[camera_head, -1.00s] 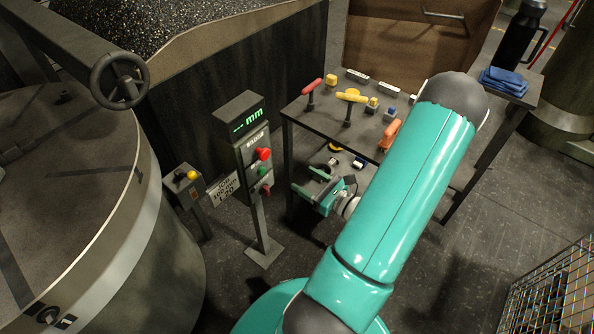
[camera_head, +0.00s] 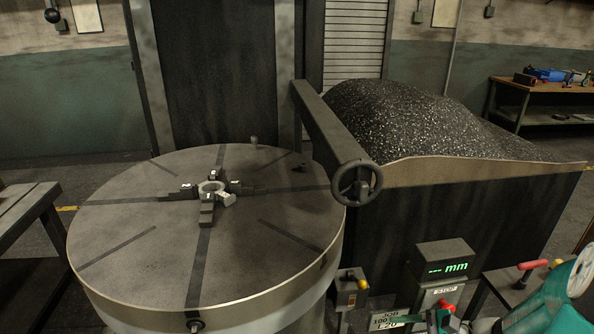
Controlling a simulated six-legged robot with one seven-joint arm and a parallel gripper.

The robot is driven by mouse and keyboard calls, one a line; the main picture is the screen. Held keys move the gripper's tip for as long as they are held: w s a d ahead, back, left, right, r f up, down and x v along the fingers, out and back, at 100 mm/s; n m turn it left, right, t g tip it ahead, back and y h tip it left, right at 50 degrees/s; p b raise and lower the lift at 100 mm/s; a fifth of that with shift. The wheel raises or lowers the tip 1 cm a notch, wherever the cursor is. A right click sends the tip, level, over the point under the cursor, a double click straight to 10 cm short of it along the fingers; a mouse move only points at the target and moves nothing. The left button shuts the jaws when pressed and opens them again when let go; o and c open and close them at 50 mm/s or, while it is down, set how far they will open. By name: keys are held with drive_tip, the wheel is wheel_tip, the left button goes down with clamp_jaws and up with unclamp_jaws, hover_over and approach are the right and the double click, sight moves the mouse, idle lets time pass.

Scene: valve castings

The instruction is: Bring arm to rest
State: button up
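My teal arm (camera_head: 560,296) shows only in part at the lower right corner, cut off by the picture's edges. Small teal parts of my gripper (camera_head: 442,320) show at the bottom edge, in front of the control post with the "--- mm" display (camera_head: 447,267). Most of the gripper is out of the picture, so its opening and anything between its fingers are hidden.
A large round table (camera_head: 130,240) with a chuck and a small ring-shaped part (camera_head: 211,187) fills the left middle. A handwheel (camera_head: 357,183) juts beside it. A bin of dark chips (camera_head: 430,125) stands behind. A bench (camera_head: 25,210) stands at far left.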

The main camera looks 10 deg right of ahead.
drive_tip(key=s+a+r+n+h, duration=0.2)
drive_tip(key=a+r+n+h, duration=0.3)
drive_tip(key=r+n, duration=0.3)
drive_tip(key=s+a+r+n+h, duration=0.3)
drive_tip(key=a+r+n+h, duration=0.2)
drive_tip(key=r+n, duration=0.3)
drive_tip(key=shift+s+a+r+n+g, duration=0.35)
drive_tip(key=shift+a+n, duration=0.25)
drive_tip(key=shift+n, duration=0.3)
